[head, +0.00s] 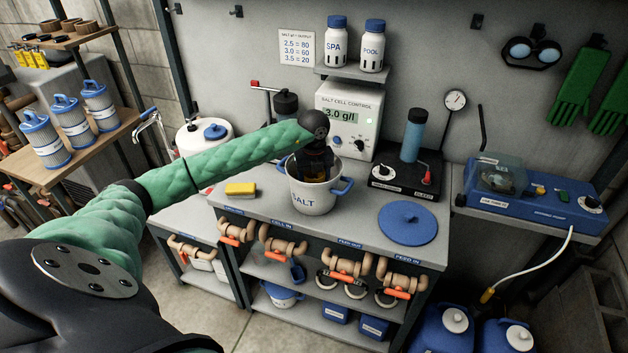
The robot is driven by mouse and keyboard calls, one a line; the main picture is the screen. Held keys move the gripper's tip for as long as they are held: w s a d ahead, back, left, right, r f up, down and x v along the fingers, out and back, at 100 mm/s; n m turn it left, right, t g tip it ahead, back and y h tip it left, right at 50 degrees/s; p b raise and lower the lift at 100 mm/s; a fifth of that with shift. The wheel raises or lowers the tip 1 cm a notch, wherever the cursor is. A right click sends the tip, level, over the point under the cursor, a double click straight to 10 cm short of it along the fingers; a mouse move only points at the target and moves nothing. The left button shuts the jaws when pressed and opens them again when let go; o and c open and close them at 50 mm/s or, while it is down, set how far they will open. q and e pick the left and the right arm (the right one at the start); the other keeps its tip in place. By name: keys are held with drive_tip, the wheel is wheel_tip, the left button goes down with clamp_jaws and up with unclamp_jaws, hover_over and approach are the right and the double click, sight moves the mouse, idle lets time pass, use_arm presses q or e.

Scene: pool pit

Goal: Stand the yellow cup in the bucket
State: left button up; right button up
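The white bucket (312,198) marked SALT, with blue handles, stands upright on the grey bench. My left arm comes in from the left, and its dark gripper (314,164) points down into the bucket's mouth. A small amber-yellow patch shows at the fingers inside the bucket; it may be the yellow cup, but its shape is mostly hidden by the gripper and the rim. I cannot tell whether the fingers are shut on it or whether it touches the bucket's floor. My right gripper is not in view.
A yellow sponge (240,189) lies left of the bucket. A blue lid (408,222) lies flat to the right. The salt cell control box (349,118) and a black stand (398,178) are behind. Valved pipes (283,245) line the bench front.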

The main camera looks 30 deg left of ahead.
use_arm(q)
drive_tip(key=shift+f, duration=0.1)
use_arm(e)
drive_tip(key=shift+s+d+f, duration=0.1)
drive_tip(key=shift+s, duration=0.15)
use_arm(q)
drive_tip(key=o, duration=1)
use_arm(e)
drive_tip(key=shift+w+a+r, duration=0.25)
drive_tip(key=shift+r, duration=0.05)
use_arm(q)
wheel_tip(320, 180, up, 12)
drive_tip(key=p, duration=0.3)
drive_tip(key=shift+r+p, duration=0.2)
drive_tip(key=shift+p, duration=0.1)
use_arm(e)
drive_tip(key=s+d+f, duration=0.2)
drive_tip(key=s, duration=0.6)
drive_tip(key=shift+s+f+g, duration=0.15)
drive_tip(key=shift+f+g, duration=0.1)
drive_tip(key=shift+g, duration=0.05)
